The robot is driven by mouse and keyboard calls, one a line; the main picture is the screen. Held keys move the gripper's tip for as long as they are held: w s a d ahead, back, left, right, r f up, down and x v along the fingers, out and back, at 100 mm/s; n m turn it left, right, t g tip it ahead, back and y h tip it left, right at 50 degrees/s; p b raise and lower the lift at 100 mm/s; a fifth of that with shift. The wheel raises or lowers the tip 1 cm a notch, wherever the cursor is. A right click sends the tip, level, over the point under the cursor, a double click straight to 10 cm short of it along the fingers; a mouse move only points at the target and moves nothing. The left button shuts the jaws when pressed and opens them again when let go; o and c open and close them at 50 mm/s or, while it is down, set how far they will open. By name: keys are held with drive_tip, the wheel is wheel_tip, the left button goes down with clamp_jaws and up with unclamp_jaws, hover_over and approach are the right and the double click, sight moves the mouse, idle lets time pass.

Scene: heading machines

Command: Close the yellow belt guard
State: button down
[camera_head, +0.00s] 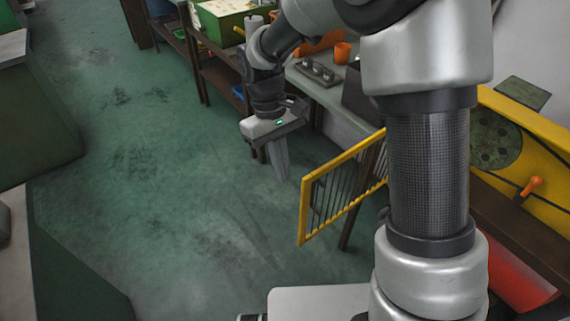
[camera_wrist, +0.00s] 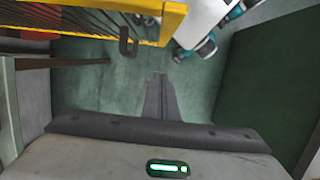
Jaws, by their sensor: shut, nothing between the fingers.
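The yellow belt guard (camera_head: 345,187) is a framed panel with dark bars. In the head view it stands swung out from the machine over the floor, its right part hidden behind my arm. In the wrist view the guard (camera_wrist: 150,24) crosses the top left, with a dark handle-like piece (camera_wrist: 128,42) on its frame. My gripper (camera_head: 281,176) points down, shut and empty, just left of the guard's upper left corner and apart from it. In the wrist view my fingers (camera_wrist: 160,92) are together over the floor, below the guard's frame.
The yellow machine body (camera_head: 545,150) with an orange knob (camera_head: 531,186) stands at the right. A workbench (camera_head: 335,105) with an orange cup (camera_head: 342,53) lies behind my gripper. A green machine (camera_head: 38,125) stands at the left. The green floor between is clear.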

drive_tip(key=s+d+f, duration=0.3)
drive_tip(key=s+f, duration=0.1)
drive_tip(key=f, duration=0.3)
drive_tip(key=shift+s+d, duration=0.25)
drive_tip(key=shift+s, duration=0.15)
